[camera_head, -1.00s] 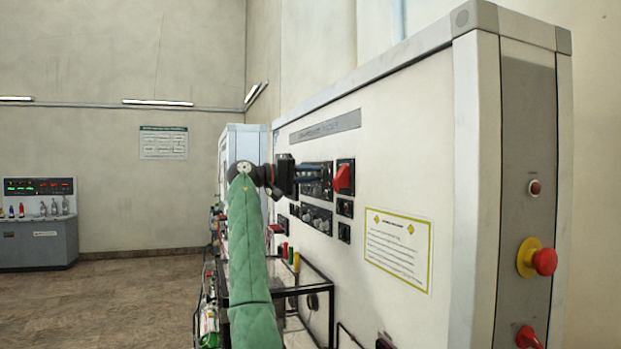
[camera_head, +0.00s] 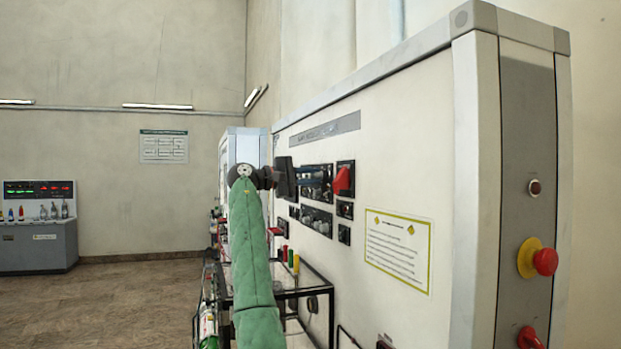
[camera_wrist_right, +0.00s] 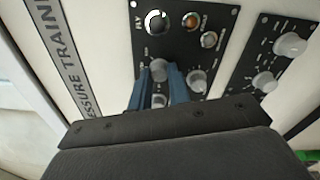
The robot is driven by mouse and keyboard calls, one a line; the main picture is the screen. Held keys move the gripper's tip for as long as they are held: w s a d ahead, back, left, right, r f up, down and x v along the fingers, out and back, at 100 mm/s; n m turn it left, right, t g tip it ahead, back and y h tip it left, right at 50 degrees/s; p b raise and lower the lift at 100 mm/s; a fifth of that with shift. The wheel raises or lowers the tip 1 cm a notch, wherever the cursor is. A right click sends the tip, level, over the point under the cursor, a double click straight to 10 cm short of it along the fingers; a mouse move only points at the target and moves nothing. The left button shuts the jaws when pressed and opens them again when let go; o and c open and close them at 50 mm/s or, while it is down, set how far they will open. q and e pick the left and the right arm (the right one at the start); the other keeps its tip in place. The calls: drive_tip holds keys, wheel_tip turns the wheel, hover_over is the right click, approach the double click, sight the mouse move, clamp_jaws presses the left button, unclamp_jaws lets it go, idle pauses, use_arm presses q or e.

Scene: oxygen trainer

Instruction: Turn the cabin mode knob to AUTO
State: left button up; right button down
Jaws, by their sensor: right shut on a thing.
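My right gripper (camera_wrist_right: 160,78) is shut on a grey knob (camera_wrist_right: 159,68) on a black control panel (camera_wrist_right: 205,60). Its two blue fingers stand on either side of the knob in the right wrist view. Another light knob shows lower down between the fingers, and a further grey knob (camera_wrist_right: 197,82) sits just right of them. The knob labels are too small to read, so I cannot confirm which is cabin mode. In the head view, the right gripper (camera_head: 300,179) is up against the upper panel (camera_head: 317,183), and the knob is hidden there. My left gripper is not in view.
A red handle (camera_head: 342,180) is on the panel just right of the gripper. A second panel with knobs (camera_wrist_right: 289,45) is close by in the wrist view. A dark-framed table (camera_head: 290,291) stands below the arm. A yellow-bordered notice (camera_head: 397,250) is on the white cabinet face.

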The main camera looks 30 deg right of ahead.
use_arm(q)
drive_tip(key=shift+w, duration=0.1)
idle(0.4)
use_arm(e)
drive_tip(key=c, duration=1.3)
unclamp_jaws()
drive_tip(key=shift+w, duration=0.1)
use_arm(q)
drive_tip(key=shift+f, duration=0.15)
use_arm(e)
drive_tip(key=shift+a, duration=0.15)
use_arm(q)
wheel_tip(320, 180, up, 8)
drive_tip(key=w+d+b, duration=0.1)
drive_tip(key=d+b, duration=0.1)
drive_tip(key=b, duration=0.1)
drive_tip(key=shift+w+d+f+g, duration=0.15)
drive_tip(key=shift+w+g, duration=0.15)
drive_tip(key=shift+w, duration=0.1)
use_arm(e)
drive_tip(key=shift+v, duration=3.8)
